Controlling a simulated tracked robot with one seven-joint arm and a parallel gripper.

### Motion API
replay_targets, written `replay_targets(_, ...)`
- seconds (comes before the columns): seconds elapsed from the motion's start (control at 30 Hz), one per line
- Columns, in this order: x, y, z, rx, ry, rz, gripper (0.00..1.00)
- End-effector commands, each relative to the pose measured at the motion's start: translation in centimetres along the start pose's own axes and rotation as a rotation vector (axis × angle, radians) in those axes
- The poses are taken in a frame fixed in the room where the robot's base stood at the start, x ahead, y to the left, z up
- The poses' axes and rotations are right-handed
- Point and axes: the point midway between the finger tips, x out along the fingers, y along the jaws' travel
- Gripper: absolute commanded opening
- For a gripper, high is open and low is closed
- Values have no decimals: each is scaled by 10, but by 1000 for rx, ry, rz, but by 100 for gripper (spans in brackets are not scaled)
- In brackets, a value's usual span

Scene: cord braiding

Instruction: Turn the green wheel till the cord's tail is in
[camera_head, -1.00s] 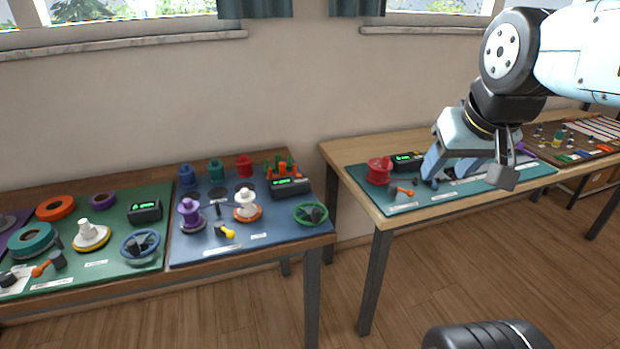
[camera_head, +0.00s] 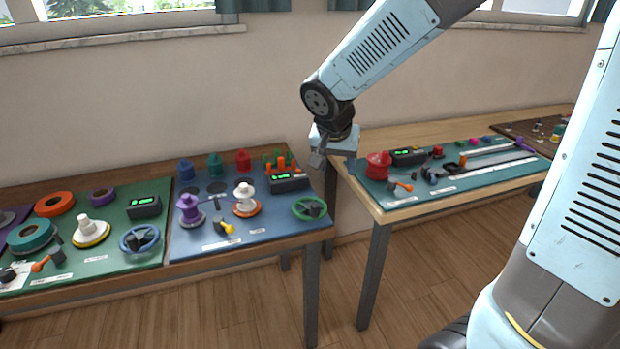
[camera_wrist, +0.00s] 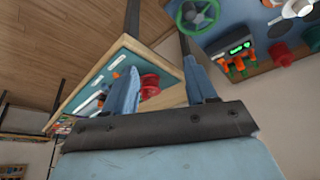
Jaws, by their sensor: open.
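The green wheel (camera_head: 309,208) is at the right front corner of the blue mat (camera_head: 262,235) on the left table. It also shows at the top of the wrist view (camera_wrist: 197,14), beyond my fingers. My gripper (camera_head: 318,158) hangs in the air above and behind the wheel, near the gap between the two tables. In the wrist view its two blue fingers (camera_wrist: 163,88) stand apart with nothing held between them. The wheel is clear of the fingers. I cannot make out the cord or its tail.
A black box with green digits (camera_head: 289,183) and orange pegs (camera_head: 281,164) stand behind the wheel. A white spool (camera_head: 245,199) and a purple spool (camera_head: 189,209) are to its left. A red spool (camera_head: 378,165) stands on the right table.

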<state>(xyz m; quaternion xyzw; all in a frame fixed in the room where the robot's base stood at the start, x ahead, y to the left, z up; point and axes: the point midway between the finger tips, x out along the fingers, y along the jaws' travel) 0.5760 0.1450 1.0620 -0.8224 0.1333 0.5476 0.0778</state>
Motion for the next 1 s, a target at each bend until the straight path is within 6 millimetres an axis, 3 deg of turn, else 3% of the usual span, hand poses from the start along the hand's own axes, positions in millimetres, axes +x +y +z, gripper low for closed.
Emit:
replay_targets(0.1,23,-31,8,13,-6,3,56)
replay_targets(0.3,44,-60,17,37,-8,1,56)
replay_targets(0.57,61,-66,19,44,-8,2,56)
replay_targets(1.0,127,-66,20,41,-9,2,56)
